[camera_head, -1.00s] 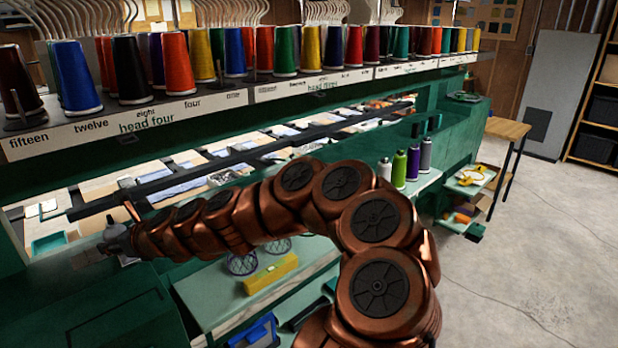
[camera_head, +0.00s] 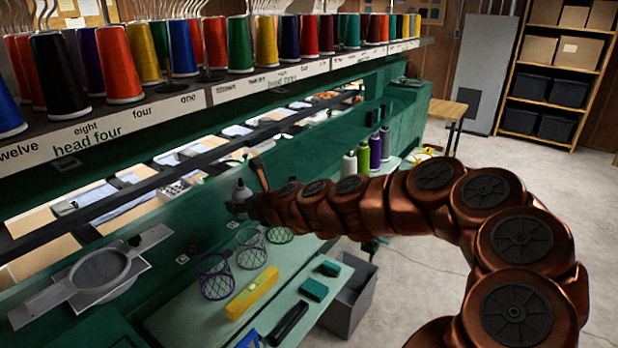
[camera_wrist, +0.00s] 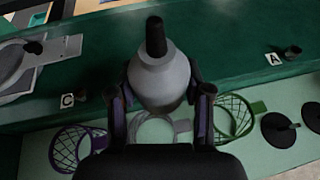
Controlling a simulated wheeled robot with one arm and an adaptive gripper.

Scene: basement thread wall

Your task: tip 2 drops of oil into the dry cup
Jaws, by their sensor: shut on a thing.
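My gripper (camera_wrist: 158,105) is shut on a grey oil bottle (camera_wrist: 160,80) with a black nozzle, held with the nozzle pointing away from the wrist. In the head view the bottle (camera_head: 241,191) is at the arm's end, in front of the green machine's beam. Two small dark cups show in the wrist view: one (camera_wrist: 292,52) beside a tag A (camera_wrist: 274,59) at right, one (camera_wrist: 81,96) beside a tag C (camera_wrist: 67,100) at left. The bottle hides the beam between them. I cannot tell which cup is dry.
Below the beam, a pale green shelf (camera_head: 180,312) holds mesh baskets (camera_head: 216,279) and a yellow level (camera_head: 252,292). A grey hoop frame (camera_head: 98,272) sits at left. Thread cones (camera_head: 121,65) line the rack above. Open floor (camera_head: 420,270) lies at right.

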